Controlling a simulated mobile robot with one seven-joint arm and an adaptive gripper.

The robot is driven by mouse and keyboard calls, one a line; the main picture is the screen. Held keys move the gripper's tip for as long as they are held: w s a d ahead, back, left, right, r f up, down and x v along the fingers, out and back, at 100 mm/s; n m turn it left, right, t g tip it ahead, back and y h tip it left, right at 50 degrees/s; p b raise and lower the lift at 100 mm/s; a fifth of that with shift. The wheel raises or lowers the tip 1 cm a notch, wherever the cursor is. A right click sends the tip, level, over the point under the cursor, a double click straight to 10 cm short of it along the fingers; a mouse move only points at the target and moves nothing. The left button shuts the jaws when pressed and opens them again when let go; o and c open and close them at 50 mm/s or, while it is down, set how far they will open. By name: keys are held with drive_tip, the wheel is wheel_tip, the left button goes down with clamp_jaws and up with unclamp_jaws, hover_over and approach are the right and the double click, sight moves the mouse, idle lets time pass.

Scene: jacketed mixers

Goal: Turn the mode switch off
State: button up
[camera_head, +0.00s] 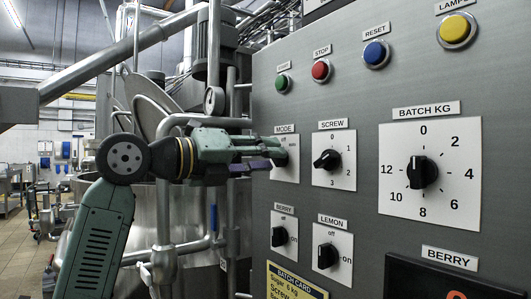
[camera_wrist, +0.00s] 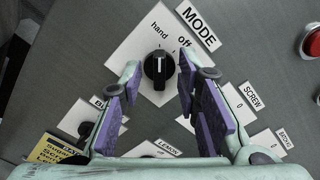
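The mode switch is a black knob (camera_wrist: 158,68) on a white plate under the MODE label (camera_wrist: 198,26). In the wrist view its white mark points toward "hand", with "off" to the right of that. My gripper (camera_wrist: 160,78) is open, with its purple-padded fingers on either side of the knob and a gap visible on both sides. In the head view my gripper (camera_head: 274,155) reaches the panel at the mode plate (camera_head: 292,143) from the left and hides much of the plate and knob.
The grey panel (camera_head: 350,90) also carries the screw knob (camera_head: 327,160), berry switch (camera_head: 279,237), lemon switch (camera_head: 327,256) and large batch knob (camera_head: 422,172). Green, red (camera_head: 320,70), blue and yellow buttons sit above. A steel vessel (camera_head: 140,220) and pipes stand behind my arm.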

drive_tip(key=shift+w+d, duration=0.2)
drive_tip(key=shift+c, duration=0.6)
clamp_jaws()
